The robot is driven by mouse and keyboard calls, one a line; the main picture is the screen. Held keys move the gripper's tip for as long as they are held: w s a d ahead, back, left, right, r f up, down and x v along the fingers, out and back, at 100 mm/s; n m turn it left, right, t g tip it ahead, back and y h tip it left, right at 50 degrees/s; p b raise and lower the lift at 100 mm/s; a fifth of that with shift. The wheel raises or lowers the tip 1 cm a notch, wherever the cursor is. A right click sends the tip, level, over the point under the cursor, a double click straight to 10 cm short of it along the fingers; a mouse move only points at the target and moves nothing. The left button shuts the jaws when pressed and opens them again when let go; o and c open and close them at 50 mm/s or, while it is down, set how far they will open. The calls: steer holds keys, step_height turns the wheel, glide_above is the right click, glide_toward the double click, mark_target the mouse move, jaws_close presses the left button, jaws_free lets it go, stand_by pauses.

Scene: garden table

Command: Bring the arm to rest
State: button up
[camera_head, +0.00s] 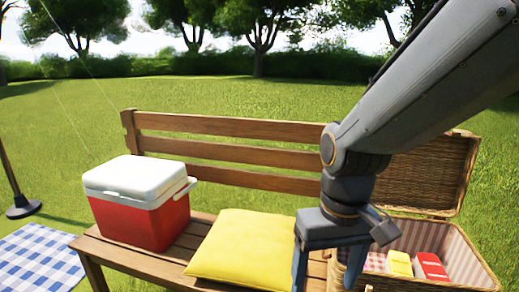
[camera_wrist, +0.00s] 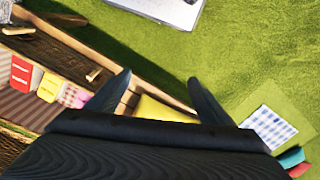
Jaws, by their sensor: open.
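My gripper (camera_head: 327,272) points down in front of the bench, between the yellow cushion (camera_head: 240,248) and the open wicker basket (camera_head: 425,238). Its fingers are apart with nothing between them, and the lower finger ends are cut off by the bottom edge in the head view. In the wrist view my gripper (camera_wrist: 158,78) shows two spread fingers, with part of the yellow cushion visible between them. My arm reaches in from the upper right of the head view and hides part of the bench and basket.
A red cooler with a white lid (camera_head: 140,203) stands on the wooden bench (camera_head: 245,127). The basket holds a yellow box (camera_head: 399,264), a red box (camera_head: 431,267) and a checked cloth (camera_head: 374,262). A blue checked blanket (camera_head: 38,262) lies on the grass at left.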

steer(key=s+d+r+m+p, duration=0.2)
steer(key=d+r+p, duration=0.5)
steer(key=p, duration=0.9)
steer(key=shift+d+r+h, duration=0.25)
steer(key=shift+r+h, duration=0.05)
steer(key=shift+r, duration=0.65)
